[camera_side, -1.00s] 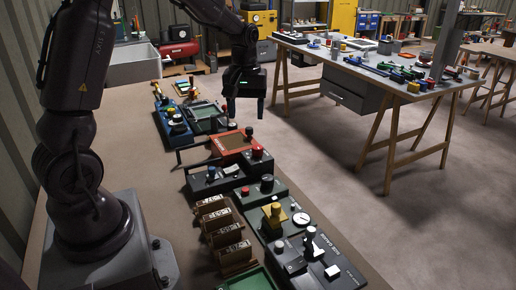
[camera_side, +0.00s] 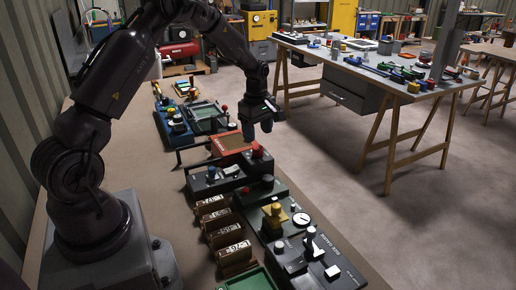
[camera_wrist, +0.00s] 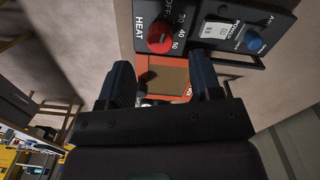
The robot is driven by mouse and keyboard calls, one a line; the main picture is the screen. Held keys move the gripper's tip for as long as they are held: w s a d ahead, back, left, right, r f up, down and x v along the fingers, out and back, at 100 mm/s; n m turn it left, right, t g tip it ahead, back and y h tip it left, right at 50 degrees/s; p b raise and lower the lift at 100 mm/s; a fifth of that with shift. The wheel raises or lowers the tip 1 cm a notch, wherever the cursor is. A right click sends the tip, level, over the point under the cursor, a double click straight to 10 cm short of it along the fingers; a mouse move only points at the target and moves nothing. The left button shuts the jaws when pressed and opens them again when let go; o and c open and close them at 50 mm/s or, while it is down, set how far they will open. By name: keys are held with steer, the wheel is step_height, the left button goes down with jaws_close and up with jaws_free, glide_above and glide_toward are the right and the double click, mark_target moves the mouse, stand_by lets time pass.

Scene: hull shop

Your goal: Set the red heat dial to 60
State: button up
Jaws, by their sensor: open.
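The red heat dial (camera_wrist: 160,37) sits on a dark panel (camera_wrist: 185,12) marked HEAT, with OFF and numbers such as 40 and 50 around it. Which mark the dial points to cannot be told. In the side view the red dial (camera_side: 257,150) is at the far end of the dark panel (camera_side: 218,184). My gripper (camera_side: 257,130) is just above and beyond the dial, fingers pointing down. In the wrist view my gripper (camera_wrist: 160,64) is open and empty, with the dial ahead between the line of its two fingers, apart from them.
The panel also carries a white switch (camera_wrist: 215,30), a blue knob (camera_wrist: 253,41) and a handle bar (camera_side: 190,153). An orange-red tray-like unit (camera_side: 229,142) lies beside it.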

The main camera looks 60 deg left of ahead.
mark_target(258, 147)
step_height(258, 147, down, 6)
steer(key=shift+f, duration=0.1)
steer(key=shift+c, duration=0.4)
steer(key=c, duration=0.8)
steer(key=shift+c, duration=0.2)
